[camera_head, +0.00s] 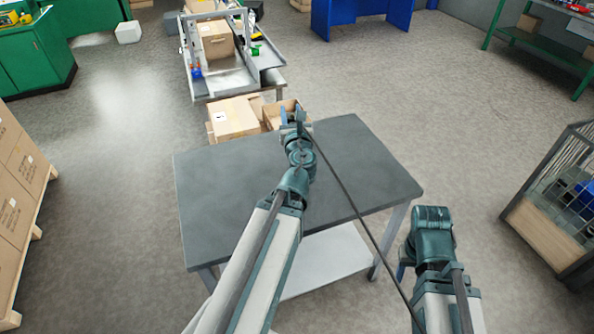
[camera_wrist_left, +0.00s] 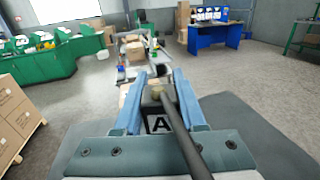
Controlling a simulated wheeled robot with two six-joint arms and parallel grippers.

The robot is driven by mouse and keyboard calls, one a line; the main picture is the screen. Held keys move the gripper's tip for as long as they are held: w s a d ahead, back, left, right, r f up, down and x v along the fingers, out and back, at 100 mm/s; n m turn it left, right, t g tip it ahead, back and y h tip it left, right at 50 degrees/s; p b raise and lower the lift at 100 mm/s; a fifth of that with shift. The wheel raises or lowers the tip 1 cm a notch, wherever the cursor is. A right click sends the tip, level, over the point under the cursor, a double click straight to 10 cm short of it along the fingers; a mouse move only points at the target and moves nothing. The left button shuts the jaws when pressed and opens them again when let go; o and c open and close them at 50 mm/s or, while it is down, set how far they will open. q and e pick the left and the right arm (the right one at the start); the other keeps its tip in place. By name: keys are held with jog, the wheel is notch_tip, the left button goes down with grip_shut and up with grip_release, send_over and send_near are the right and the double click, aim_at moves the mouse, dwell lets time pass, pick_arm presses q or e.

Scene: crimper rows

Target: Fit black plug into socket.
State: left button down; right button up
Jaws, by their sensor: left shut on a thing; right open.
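My left gripper (camera_head: 294,117) reaches over the far edge of the grey table (camera_head: 215,190). It is shut on the black plug (camera_wrist_left: 153,97), which sits between the two blue fingers in the left wrist view. A black cable (camera_head: 352,200) runs from the plug down to the right, past my right arm. The cable also crosses the left wrist view (camera_wrist_left: 187,145). A white label with a letter A (camera_wrist_left: 158,126) shows below the plug. My right gripper (camera_head: 403,265) is open, low beside the table's near right corner, and mostly hidden by its wrist. I cannot make out the socket.
The visible tabletop is bare. Cardboard boxes (camera_head: 234,118) stand just beyond its far edge, with a grey workstation (camera_head: 222,80) behind them. A wire cage (camera_head: 560,195) stands at the right, and stacked cartons (camera_head: 15,180) stand at the left. Open floor lies around the table.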

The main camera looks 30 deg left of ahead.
pick_arm(q)
notch_tip(320, 180, down, 23)
jog(key=s+a+n+g+y+b, duration=0.1)
jog(key=s+n+g+y+b, duration=0.1)
jog(key=b, duration=2)
jog(key=shift+s+a+f+n+g+y+b, duration=0.2)
jog(key=shift+s+a+n+g+y+b, duration=0.1)
jog(key=shift+s+a+g+y+b, duration=0.15)
